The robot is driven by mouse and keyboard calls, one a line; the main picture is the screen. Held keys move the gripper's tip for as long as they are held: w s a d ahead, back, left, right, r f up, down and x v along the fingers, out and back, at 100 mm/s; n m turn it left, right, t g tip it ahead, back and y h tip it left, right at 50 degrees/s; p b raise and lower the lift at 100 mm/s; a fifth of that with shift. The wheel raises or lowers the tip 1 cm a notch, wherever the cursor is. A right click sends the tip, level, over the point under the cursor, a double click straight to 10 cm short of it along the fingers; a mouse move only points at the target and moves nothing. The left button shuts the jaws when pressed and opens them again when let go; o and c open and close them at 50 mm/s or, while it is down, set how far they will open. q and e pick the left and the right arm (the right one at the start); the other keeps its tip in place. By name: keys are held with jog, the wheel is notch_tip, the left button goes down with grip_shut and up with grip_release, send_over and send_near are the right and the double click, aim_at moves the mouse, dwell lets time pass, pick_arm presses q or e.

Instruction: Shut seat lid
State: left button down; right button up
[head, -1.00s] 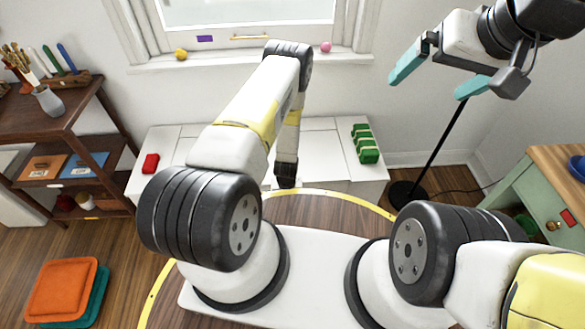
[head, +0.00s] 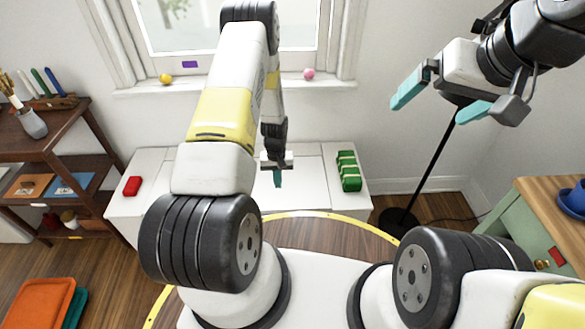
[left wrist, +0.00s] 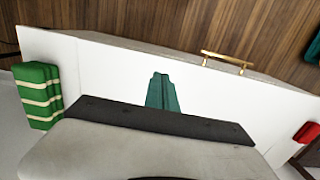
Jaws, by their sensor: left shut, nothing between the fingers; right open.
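The white window seat (head: 150,205) stands below the window, with seams across its top. Its middle part, the lid (head: 300,170), is partly hidden by my left arm. I cannot tell if it is fully flat. In the left wrist view the white top (left wrist: 100,75) runs to an edge with a gold handle (left wrist: 227,62). My left gripper (head: 277,179) is over the middle of the seat, shut and empty; its teal fingers (left wrist: 162,92) show against the white top. I cannot tell if they touch it. My right gripper (head: 442,98) is open and empty, high at the right.
A black pole stand (head: 398,220) is right of the seat. A brown shelf (head: 70,140) stands left, a green cabinet (head: 520,225) right.

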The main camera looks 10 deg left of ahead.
aim_at(279, 209)
pick_arm(q)
jog(key=f, duration=1.3)
jog(key=shift+s+d, duration=0.1)
jog(key=shift+s, duration=0.25)
jog(key=shift+f, duration=0.35)
jog(key=shift+s+f, duration=0.15)
jog(key=shift+f, duration=0.55)
jog(key=shift+s+f, duration=0.15)
jog(key=shift+f, duration=0.5)
jog(key=shift+r, duration=0.1)
